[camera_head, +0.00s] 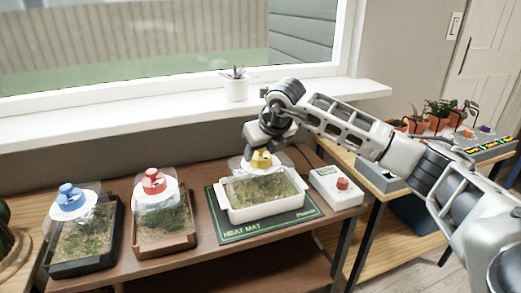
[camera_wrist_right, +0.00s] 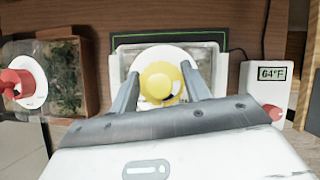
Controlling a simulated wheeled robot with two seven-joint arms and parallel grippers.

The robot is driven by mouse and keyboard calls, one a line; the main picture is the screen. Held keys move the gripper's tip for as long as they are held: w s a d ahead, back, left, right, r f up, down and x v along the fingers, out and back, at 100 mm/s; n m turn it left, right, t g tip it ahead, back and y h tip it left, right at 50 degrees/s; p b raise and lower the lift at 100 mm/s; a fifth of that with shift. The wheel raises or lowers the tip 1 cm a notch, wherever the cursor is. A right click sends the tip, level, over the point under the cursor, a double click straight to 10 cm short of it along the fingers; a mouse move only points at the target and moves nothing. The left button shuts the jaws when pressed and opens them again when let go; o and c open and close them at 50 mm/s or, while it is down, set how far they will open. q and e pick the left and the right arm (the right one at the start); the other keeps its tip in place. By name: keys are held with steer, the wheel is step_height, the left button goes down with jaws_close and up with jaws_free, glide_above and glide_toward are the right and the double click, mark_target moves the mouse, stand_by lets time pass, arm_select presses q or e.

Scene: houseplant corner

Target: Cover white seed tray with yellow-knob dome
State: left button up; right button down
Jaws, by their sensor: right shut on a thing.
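The white seed tray (camera_head: 266,213) holds green seedlings and sits on the dark green heat mat (camera_head: 232,236) on the wooden bench. My right gripper (camera_head: 262,150) is above the tray's back part, shut on the yellow knob (camera_head: 260,162) of a clear dome. In the right wrist view the yellow knob (camera_wrist_right: 158,84) is between the two fingers, with the dome's white round top and the tray (camera_wrist_right: 221,75) behind it. The dome's clear walls are faint, so I cannot tell whether its rim touches the tray. My left gripper is not in view.
To the left stand a black tray under a blue-knob dome (camera_head: 73,198) and a brown tray under a red-knob dome (camera_head: 153,184). A white controller with a red button (camera_head: 336,188) is right of the mat. A small potted plant (camera_head: 236,87) stands on the sill.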

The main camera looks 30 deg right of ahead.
steer(key=shift+f, duration=0.2)
stand_by(0.5)
steer(key=c, duration=0.6)
jaws_free()
